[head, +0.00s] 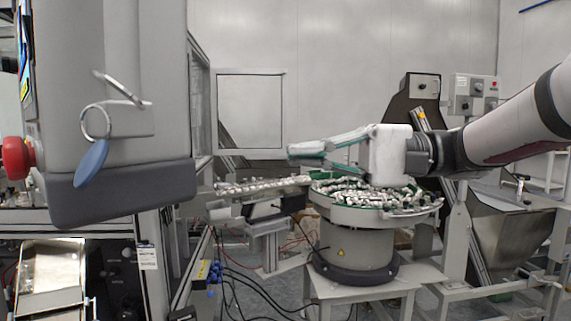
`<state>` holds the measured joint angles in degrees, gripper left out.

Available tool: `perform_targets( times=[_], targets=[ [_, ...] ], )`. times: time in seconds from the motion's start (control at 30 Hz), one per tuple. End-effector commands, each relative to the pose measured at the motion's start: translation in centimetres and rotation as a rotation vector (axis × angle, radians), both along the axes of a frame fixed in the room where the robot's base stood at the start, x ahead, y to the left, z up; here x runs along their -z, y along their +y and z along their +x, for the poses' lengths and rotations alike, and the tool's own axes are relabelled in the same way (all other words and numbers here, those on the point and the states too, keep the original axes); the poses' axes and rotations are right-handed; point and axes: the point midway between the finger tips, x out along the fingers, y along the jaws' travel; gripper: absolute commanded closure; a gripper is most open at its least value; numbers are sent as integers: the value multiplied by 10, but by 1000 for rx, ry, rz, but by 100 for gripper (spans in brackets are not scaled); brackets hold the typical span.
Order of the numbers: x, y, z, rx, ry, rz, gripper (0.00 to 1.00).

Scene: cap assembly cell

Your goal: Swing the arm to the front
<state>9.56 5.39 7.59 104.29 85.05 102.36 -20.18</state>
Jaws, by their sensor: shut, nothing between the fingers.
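My arm (510,125) reaches in from the right edge of the head view and points left. My gripper (305,152) is at its end, near the middle of the picture, with the fingers pointing left. The fingers are together and nothing shows between them. In the picture the gripper is above a round feeder bowl (385,217) filled with many small light and green parts; the height gap is hard to tell.
A large grey machine housing with a red button (15,158) and a hanging blue tag (91,164) fills the left. A linear track (262,187) runs left from the bowl. A metal hopper (508,235) stands at right. Cables lie on the floor.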

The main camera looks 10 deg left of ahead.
Motion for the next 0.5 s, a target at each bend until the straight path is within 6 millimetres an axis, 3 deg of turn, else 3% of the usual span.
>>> perform_targets(
  times=[0.5],
  targets=[
    [-1,91,-21,-4,2,-4,100]
  ],
)
